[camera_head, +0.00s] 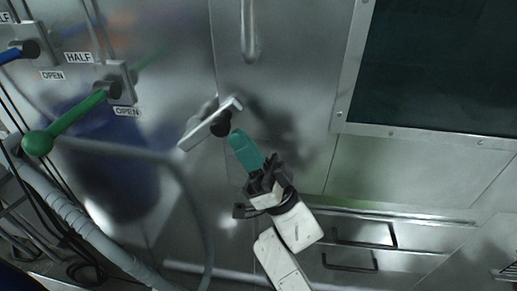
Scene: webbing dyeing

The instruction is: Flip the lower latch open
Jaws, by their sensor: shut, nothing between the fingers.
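The lower latch (206,125) is a pale metal lever on a dark round pivot, mounted on the steel panel near the middle of the view. It lies tilted, its long end pointing down and left and its short end up and right. My gripper (236,137) has teal fingers that are shut and empty. Its tips are just below and right of the dark pivot. I cannot tell whether they touch the latch. A vertical metal handle (250,32), perhaps part of another latch, shows at the top, cut off by the frame edge.
A green-knobbed lever (38,142) and a blue lever (12,55) stick out on the left by "HALF" and "OPEN" labels. A grey hose (187,190) hangs below the latch. A dark window (440,65) is at upper right, with drawer handles (350,267) below.

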